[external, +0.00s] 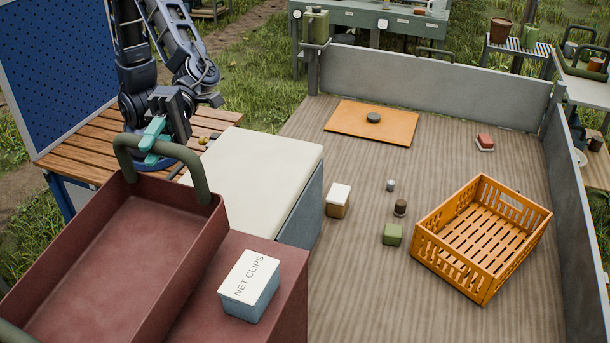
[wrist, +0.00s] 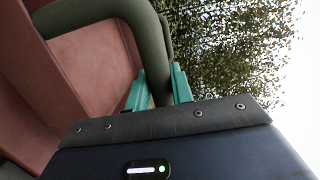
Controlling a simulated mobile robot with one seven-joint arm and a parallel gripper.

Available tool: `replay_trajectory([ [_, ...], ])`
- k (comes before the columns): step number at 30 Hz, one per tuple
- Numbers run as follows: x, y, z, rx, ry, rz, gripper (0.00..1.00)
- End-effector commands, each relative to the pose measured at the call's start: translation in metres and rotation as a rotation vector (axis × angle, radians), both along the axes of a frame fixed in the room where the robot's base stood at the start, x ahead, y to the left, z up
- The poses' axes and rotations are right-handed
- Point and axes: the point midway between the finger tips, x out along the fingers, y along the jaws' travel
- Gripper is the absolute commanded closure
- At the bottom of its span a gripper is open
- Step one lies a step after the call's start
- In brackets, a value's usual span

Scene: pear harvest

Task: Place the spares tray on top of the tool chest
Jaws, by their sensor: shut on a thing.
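The spares tray appears to be the dark red open tray (external: 105,245) with olive-green handles at the front left; its inside looks empty. My gripper (external: 153,140) is shut on its far handle (external: 200,172). In the wrist view my teal fingers (wrist: 160,90) stand on both sides of that handle (wrist: 125,12), and the tray's red wall (wrist: 88,70) shows at left. A dark red box (external: 285,285) lies beside and partly behind the tray; I cannot tell whether they touch. A cream-topped, blue-grey-sided box (external: 262,165) stands behind it. No label shows which is the tool chest.
A NET CLIPS box (external: 249,285) stands on the dark red box, close to the tray's right side. An orange crate (external: 480,238), a white-topped brown box (external: 338,200) and a green block (external: 392,234) stand on the wooden bed. A slatted bench (external: 85,150) lies behind the tray.

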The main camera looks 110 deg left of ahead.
Motion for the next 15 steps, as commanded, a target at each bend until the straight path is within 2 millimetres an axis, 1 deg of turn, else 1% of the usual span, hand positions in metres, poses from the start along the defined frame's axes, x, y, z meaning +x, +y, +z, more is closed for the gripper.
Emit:
replay_trajectory([
  [9,0.0,0.0,-0.027,-0.001,0.001,-0.001,1.0],
  [15,0.0,0.0,-0.037,0.0,-0.001,-0.001,1.0],
])
